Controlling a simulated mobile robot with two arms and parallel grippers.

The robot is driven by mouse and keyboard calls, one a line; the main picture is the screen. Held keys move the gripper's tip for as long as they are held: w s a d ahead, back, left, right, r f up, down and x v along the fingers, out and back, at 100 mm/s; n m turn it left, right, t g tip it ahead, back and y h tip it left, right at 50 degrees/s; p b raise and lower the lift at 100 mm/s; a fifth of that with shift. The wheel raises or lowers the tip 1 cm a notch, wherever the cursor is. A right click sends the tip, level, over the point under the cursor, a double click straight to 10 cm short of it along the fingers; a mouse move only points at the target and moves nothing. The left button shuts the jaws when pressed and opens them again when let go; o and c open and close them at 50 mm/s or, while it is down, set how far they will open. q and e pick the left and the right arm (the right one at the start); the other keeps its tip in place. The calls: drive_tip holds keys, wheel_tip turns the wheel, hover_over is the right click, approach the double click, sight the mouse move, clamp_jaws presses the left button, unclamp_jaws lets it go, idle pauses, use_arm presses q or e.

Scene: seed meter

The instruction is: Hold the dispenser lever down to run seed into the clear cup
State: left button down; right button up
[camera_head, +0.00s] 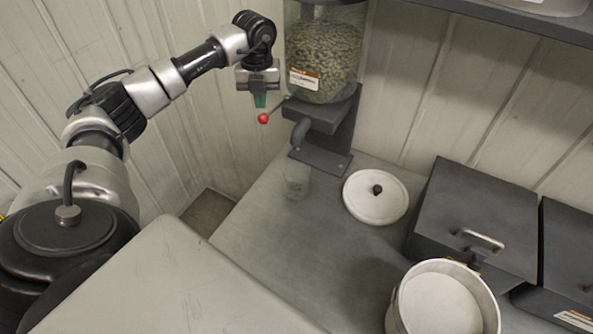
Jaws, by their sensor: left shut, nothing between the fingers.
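The seed dispenser (322,60) stands at the back of the bench, its clear hopper full of seed. Its lever (263,118) sticks out to the left and ends in a red ball. The dark spout (300,130) points down toward the bench. The clear cup (297,181) stands upright on the bench near the dispenser's foot, below the spout. My left gripper (260,99) is shut and empty, pointing down just above the red ball. I cannot tell if its fingertips touch the lever. My right gripper is not in view.
A round lid (376,197) with a black knob lies right of the cup. A grey bin (477,222) with a handle and an open round pan (443,300) stand at the right. A shelf (500,14) overhangs the upper right. The bench (290,240) is bare in front of the cup.

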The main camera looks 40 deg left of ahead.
sight(262, 114)
use_arm(q)
drive_tip(key=shift+f+b, duration=1.8)
drive_tip(key=shift+f, duration=1.2)
idle(2.8)
wheel_tip(262, 114, up, 9)
drive_tip(key=p, duration=0.7)
drive_tip(key=shift+r, duration=0.2)
drive_tip(key=shift+f, duration=0.1)
drive_tip(key=shift+s+f, duration=0.1)
idle(0.5)
